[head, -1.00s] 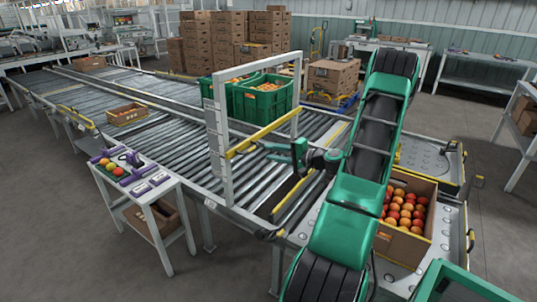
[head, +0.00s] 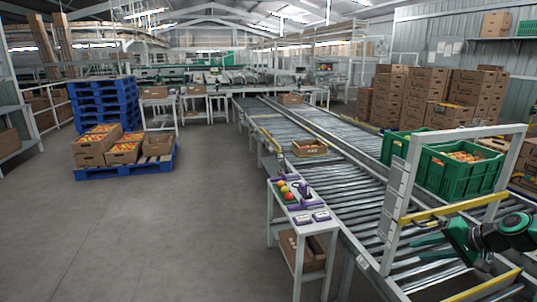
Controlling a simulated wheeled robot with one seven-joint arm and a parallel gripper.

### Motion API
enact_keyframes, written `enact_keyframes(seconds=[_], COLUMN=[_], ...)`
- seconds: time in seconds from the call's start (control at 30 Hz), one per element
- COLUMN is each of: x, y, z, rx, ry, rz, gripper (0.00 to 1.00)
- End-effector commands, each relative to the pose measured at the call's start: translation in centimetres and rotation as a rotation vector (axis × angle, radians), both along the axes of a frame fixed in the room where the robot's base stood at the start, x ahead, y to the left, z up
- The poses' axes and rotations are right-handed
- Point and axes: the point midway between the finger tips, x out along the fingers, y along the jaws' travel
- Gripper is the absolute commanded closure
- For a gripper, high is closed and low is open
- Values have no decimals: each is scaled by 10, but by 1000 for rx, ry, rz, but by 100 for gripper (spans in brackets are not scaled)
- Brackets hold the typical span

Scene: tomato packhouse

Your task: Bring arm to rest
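My arm (head: 507,233) shows only in part at the right edge of the head view; the rest is out of frame. My gripper (head: 422,247) points left from it, over the roller conveyor (head: 345,185) and beside the grey frame with yellow bars (head: 398,190). Its green fingers look spread apart, with nothing between them. I cannot tell how high it is above the rollers.
Green crates of tomatoes (head: 452,190) stand behind the frame. A small cardboard tray (head: 309,148) sits on the conveyor. A white side table (head: 302,208) holds fruit and purple items. Blue pallets (head: 100,105) with boxes stand left.

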Motion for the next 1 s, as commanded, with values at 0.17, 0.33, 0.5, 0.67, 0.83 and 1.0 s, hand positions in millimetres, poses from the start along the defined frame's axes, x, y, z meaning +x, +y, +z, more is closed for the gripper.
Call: enact_keyframes(seconds=[0.17, 0.33, 0.5, 0.67, 0.83, 1.0], x=[-34, -76, -123, -171, -223, -264], y=[34, 56, 72, 85, 98, 106], z=[14, 31, 52, 72, 90, 100], rx=[-149, -268, -365, -430, -471, -480], ry=[147, 278, 392, 483, 563, 616], rz=[117, 189, 230, 248, 252, 246], gripper=[72, 72, 72, 72, 72, 72])
